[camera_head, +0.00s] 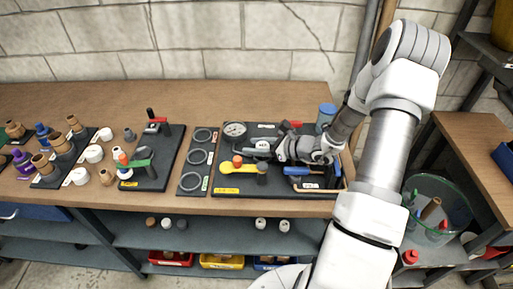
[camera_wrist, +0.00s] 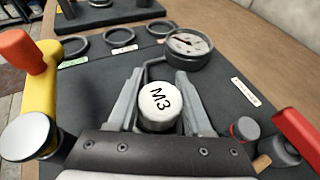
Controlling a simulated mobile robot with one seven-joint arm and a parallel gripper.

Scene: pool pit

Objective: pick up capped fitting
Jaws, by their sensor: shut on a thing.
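The capped fitting (camera_wrist: 158,104) has a white round cap marked "M3" and a grey body below it. In the wrist view it sits between the two grey fingers of my gripper (camera_wrist: 161,78), which are shut on it. In the head view my gripper (camera_head: 268,146) is over the dark tool board (camera_head: 277,185) on the bench, and the fitting is small and partly hidden there. The lower part of the fitting is hidden by the gripper in the wrist view. I cannot tell whether it is clear of the board.
A pressure gauge (camera_wrist: 189,46) is just beyond the fingers. A yellow-handled valve (camera_head: 238,168) and a red-handled tool (camera_wrist: 300,138) flank the gripper. A board of rings (camera_head: 196,156) and several brown and white fittings are to the left. A blue-topped can (camera_head: 326,116) stands behind.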

